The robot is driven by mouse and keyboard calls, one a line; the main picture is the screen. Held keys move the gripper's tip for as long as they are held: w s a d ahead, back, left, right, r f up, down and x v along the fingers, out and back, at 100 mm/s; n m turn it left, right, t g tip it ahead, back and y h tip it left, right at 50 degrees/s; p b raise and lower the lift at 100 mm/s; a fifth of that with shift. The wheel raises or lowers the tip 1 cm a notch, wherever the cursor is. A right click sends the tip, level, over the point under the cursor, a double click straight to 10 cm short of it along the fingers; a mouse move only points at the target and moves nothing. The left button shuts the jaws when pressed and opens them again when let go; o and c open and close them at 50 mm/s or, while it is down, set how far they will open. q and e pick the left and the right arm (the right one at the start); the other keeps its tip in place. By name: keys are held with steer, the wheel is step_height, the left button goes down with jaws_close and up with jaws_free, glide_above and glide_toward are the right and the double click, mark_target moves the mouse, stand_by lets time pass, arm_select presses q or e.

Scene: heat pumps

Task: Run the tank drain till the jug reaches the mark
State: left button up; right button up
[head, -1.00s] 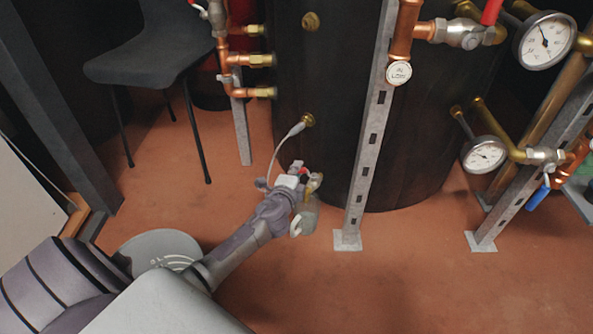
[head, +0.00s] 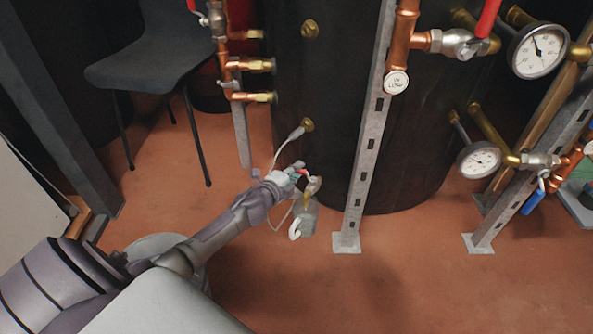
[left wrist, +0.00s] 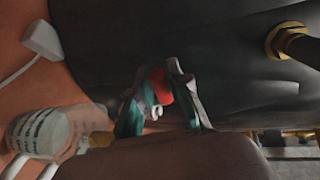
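The dark tank (head: 300,75) stands at the back centre. A brass drain valve (head: 315,185) sits low at its front. The red drain handle (left wrist: 160,85) lies between the teal-padded fingers of my left gripper (head: 299,172), which appears closed on it; the fingers (left wrist: 160,105) also show in the left wrist view. The translucent jug (head: 306,219) with its white handle (head: 294,231) is below the valve. Dark markings show on the jug (left wrist: 38,132) in the left wrist view; I cannot make out its water level. My right gripper is out of view.
A galvanised upright (head: 366,150) stands right of the jug. A white cable (head: 281,150) hangs from a tank fitting close to my left gripper. A black chair (head: 150,55) and copper pipes (head: 230,85) are left; gauges (head: 479,160) are right. Front-right floor is clear.

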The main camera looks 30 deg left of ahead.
arm_select(q)
steer(key=o, duration=0.4)
steer(key=shift+c, duration=0.2)
steer(key=s+r, duration=0.2)
steer(key=s, duration=0.9)
steer(key=shift+s, duration=0.4)
steer(key=shift+r, duration=0.1)
